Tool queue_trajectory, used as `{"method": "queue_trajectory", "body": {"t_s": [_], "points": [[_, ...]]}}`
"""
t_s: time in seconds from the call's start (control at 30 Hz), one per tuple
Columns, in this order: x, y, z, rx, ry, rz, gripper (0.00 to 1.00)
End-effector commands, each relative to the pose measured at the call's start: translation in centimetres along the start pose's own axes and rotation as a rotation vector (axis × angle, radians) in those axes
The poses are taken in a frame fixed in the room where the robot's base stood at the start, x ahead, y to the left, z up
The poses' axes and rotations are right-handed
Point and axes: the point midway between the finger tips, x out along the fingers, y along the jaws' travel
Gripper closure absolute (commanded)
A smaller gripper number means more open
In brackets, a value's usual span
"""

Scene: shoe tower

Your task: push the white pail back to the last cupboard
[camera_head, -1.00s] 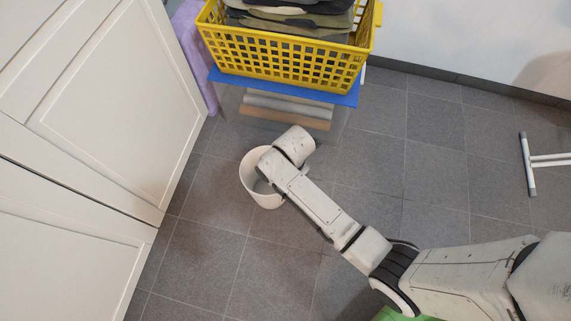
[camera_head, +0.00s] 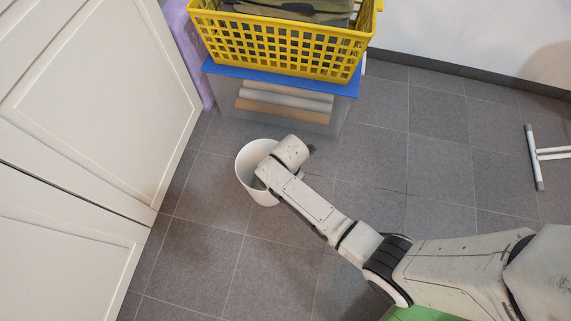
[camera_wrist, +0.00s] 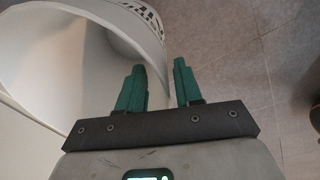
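The white pail (camera_head: 246,170) stands upright on the grey tiled floor in the head view, open at the top, just right of the white cupboards (camera_head: 95,95). My arm's end hangs over its right side and hides part of it. In the wrist view the pail (camera_wrist: 60,45) fills the upper left.
A yellow basket (camera_head: 275,52) with folded items sits on a blue board (camera_head: 225,73) over a clear box of rolls (camera_head: 285,103) behind the pail. A purple item (camera_head: 186,50) stands between box and cupboards. Floor to the right is free, up to a white stand (camera_head: 535,160).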

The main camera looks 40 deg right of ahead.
Motion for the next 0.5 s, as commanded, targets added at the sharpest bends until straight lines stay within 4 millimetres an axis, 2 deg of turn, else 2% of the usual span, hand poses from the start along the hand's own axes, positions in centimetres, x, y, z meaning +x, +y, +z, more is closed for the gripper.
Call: {"method": "queue_trajectory", "body": {"t_s": [0.13, 0.47, 0.5], "points": [[1.01, 0.02, 0.02, 0.001, 0.0, 0.001, 0.65], [1.09, 0.02, 0.02, 0.001, 0.0, 0.001, 0.65], [1.09, 0.03, 0.02, 0.001, 0.0, 0.001, 0.68]]}}
